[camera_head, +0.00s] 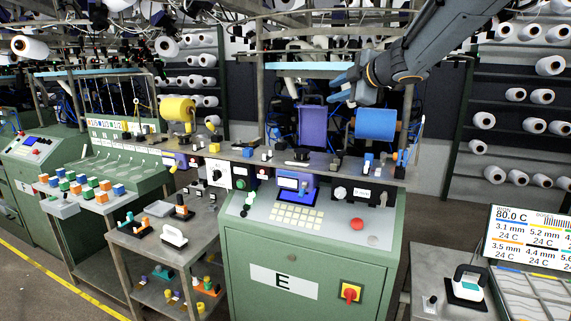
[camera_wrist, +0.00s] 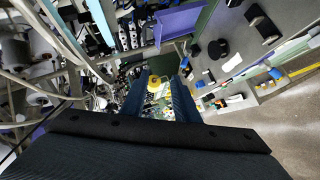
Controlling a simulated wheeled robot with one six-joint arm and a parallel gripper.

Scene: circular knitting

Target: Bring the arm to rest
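My gripper (camera_head: 335,88) is raised in the air at the end of my arm, which comes in from the top right of the head view. It is above the shelf of the green machine marked E (camera_head: 320,262), near a purple panel (camera_head: 313,127) and a blue spool (camera_head: 376,123). In the wrist view my gripper (camera_wrist: 160,82) shows two blue fingers standing apart. Nothing is held between them; only distant background shows in the gap.
A yellow spool (camera_head: 177,109) stands on the shelf to the left. A grey cart (camera_head: 165,236) with small parts stands left of the machine. A screen (camera_head: 530,238) stands at the right. Racks of white cones (camera_head: 550,66) fill the back. Metal frame bars run overhead, close to my arm.

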